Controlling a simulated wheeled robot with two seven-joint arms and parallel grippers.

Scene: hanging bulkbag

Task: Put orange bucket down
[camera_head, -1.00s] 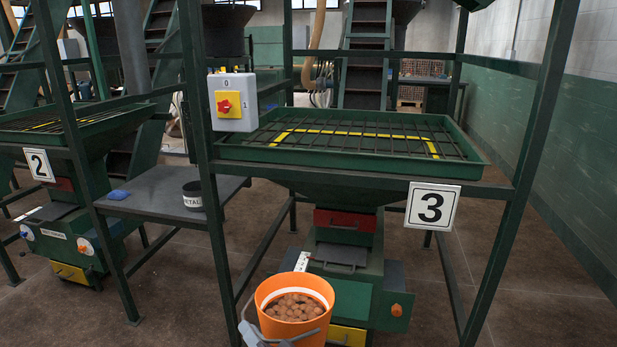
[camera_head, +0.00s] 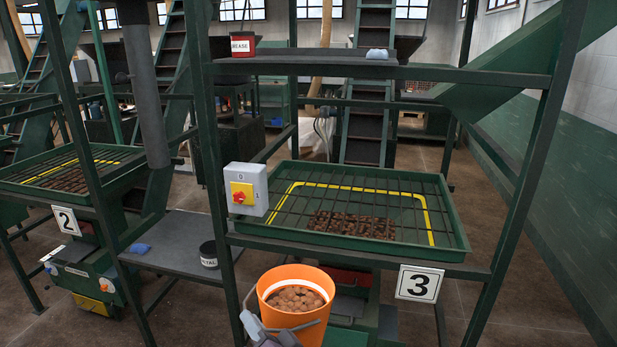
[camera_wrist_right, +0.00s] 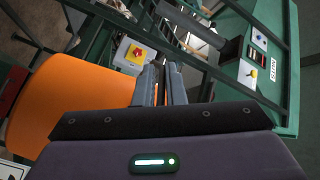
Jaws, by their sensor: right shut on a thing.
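The orange bucket (camera_head: 313,322) is full of round brown pieces and stands out upright at the bottom centre of the head view, in front of station 3. Its pale inner rim shows. My right gripper (camera_head: 264,333) is at its left front side, shut on it; whether on the handle or another part I cannot tell. In the right wrist view the bucket (camera_wrist_right: 78,105) fills the left side, and my gripper's fingers (camera_wrist_right: 161,85) are close together beside it. The bucket's underside is hidden. My left gripper is not in view.
Behind the bucket is a green hopper with a grate (camera_head: 350,208) and a number 3 sign (camera_head: 419,284). A switch box (camera_head: 245,189) hangs on the left post. A grey side table (camera_head: 180,240) holds a black tub (camera_head: 208,254) and a blue item. An upper shelf (camera_head: 340,63) crosses above.

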